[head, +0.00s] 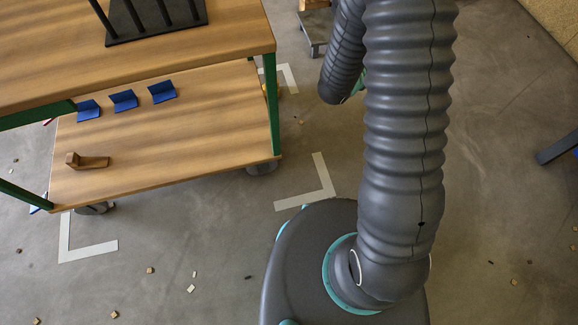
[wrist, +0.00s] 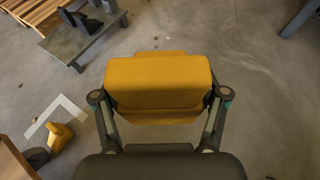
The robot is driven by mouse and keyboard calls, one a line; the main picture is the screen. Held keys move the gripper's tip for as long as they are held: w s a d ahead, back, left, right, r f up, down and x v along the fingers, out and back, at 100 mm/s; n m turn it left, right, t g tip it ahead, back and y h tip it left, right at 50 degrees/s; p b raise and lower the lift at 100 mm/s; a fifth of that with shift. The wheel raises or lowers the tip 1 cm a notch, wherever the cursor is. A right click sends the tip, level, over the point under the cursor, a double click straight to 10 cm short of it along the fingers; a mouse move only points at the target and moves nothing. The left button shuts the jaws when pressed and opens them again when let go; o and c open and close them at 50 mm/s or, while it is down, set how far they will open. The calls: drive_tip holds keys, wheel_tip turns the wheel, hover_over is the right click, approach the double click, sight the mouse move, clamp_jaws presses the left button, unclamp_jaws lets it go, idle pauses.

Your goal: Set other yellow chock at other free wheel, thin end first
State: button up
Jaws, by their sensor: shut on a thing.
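A yellow chock (wrist: 157,80) fills the middle of the wrist view. My gripper (wrist: 159,100) is shut on it, one finger on each side, and holds it over the floor. Which end of it is thin cannot be told. Another yellow chock (wrist: 60,138) is on the floor at lower left, close to a dark wheel (wrist: 37,157) and a white corner mark. In the head view the wooden cart has a near right wheel (head: 262,168) and a near left wheel (head: 95,208), with no chock visible at either. My gripper is hidden there behind my arm.
The cart's lower shelf (head: 170,140) bears blue angled pieces (head: 123,100) and a wooden block (head: 87,161). White corner marks (head: 318,185) lie on the floor. A low grey platform (wrist: 80,40) stands at upper left in the wrist view. Small scraps dot the otherwise open floor.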

drive_tip(key=s+d+f+m+g+h, duration=0.3)
drive_tip(key=d+f+m+g+h, duration=0.15)
drive_tip(key=d+m+g, duration=0.2)
drive_tip(key=s+f+m+g+y+b, duration=0.2)
drive_tip(key=s+f+m+g, duration=0.75)
drive_tip(key=m+g, duration=0.2)
drive_tip(key=s+a+f+m+g+y+b, duration=0.1)
drive_tip(key=s+a+f+m+g+y, duration=0.1)
drive_tip(key=a+f+m+g+y, duration=0.65)
drive_tip(key=w+a+f+m+t+y+b, duration=0.1)
drive_tip(key=w+a+f+m+t+y, duration=0.2)
drive_tip(key=w+a+m+t+y, duration=0.45)
drive_tip(key=w+a+f+m+t+y+b, duration=0.1)
drive_tip(key=w+a+f+m+t+y, duration=0.3)
drive_tip(key=w+a+m+y, duration=0.65)
drive_tip(key=s+f, duration=0.2)
drive_tip(key=s, duration=0.2)
drive_tip(key=s+f+n+h+p, duration=0.1)
drive_tip(key=s+f, duration=0.1)
drive_tip(key=s, duration=0.2)
drive_tip(key=s+a+f+t+h, duration=0.1)
drive_tip(key=s+f, duration=0.1)
drive_tip(key=s, duration=0.3)
drive_tip(key=shift+a+f+n, duration=0.1)
drive_tip(key=shift+f+n, duration=0.05)
drive_tip(key=shift+n, duration=0.2)
drive_tip(key=shift+f, duration=1.95)
